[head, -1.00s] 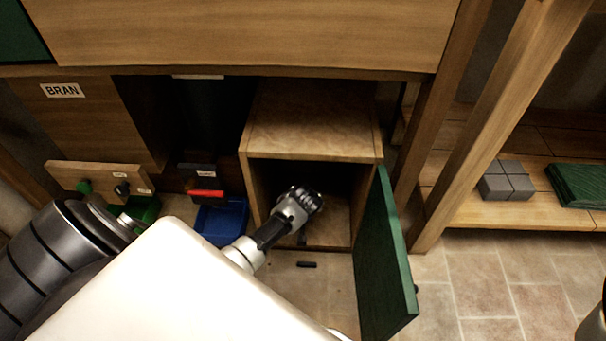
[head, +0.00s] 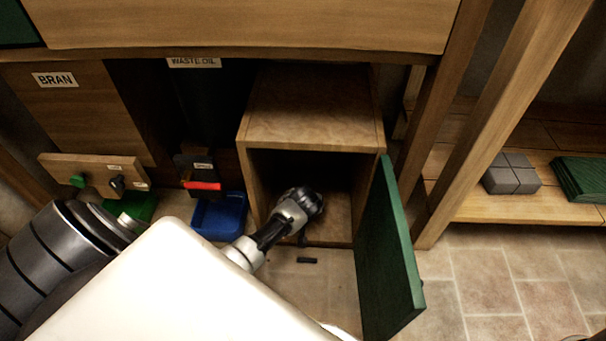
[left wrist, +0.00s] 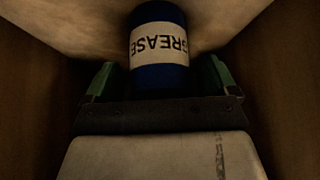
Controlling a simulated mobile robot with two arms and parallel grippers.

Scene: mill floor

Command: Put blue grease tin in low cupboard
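The low cupboard (head: 312,117) is a wooden box with its green door (head: 387,255) swung open to the right. My left arm reaches into its opening, and the fingers of my left gripper are hidden in the dark inside in the head view. In the left wrist view, the blue grease tin (left wrist: 160,78), with a white GREASE label, is between and just beyond the green fingertips of my left gripper (left wrist: 157,80). Gaps show on both sides of the tin, so the gripper is open around it. The tin is inside the cupboard. My right gripper is not in view.
A blue bin (head: 219,217) and a green bin (head: 137,207) stand left of the cupboard. A small dark bar (head: 307,260) lies in front of the opening. A wooden post (head: 500,120) stands right of the door. Grey blocks (head: 511,175) sit on the shelf at right.

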